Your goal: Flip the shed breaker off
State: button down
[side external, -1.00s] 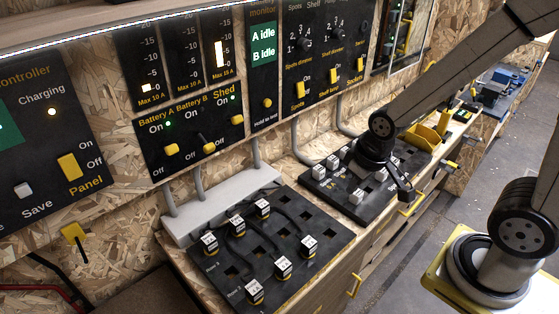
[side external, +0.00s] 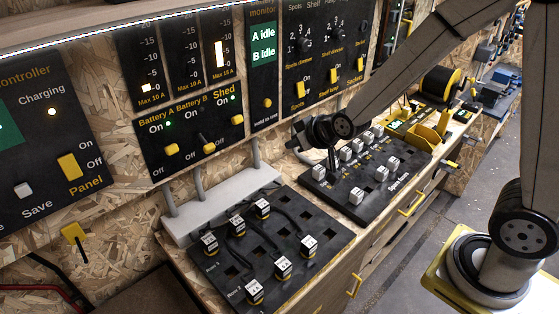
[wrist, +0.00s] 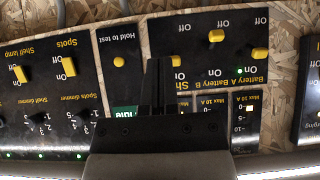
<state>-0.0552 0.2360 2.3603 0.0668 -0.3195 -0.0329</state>
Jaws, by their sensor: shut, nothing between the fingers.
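The shed breaker is a yellow lever (side external: 237,119) at the right end of the black battery panel (side external: 188,158), under the word Shed, with a green light above it. It also shows upside down in the wrist view (wrist: 176,60), on the On-label side. The Battery A lever (side external: 171,149) and Battery B lever (side external: 209,147) are to its left. My gripper (side external: 296,142) is shut and empty, in front of the wall and to the right of the shed lever. In the wrist view my dark fingers (wrist: 158,72) appear just left of that lever and partly cover the Shed label.
A monitor panel (side external: 263,60) and the shelf panel (side external: 325,50) with dials and yellow switches adjoin on the right. Below are a grey conduit block (side external: 215,207) and two black boards with white-topped switches (side external: 283,267) (side external: 356,196). Grey conduits run down the wall.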

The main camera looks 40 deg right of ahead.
jog(key=w+a+r+t, duration=0.1)
jog(key=w+r+t, duration=0.5)
jog(key=w, duration=0.3)
jog(key=shift+w+a+t, duration=0.25)
jog(key=shift+a+t, duration=0.15)
jog(key=shift+w, duration=0.1)
send_over(240, 122)
jog(key=w, duration=0.2)
jog(key=shift+s+f, duration=0.2)
jog(key=shift+f, duration=0.35)
jog(key=shift+s+f, duration=0.3)
jog(key=shift+f, duration=0.3)
jog(key=shift+s+f, duration=0.25)
jog(key=shift+f, duration=0.35)
jog(key=shift+s+f, duration=0.3)
jog(key=shift+f, duration=0.3)
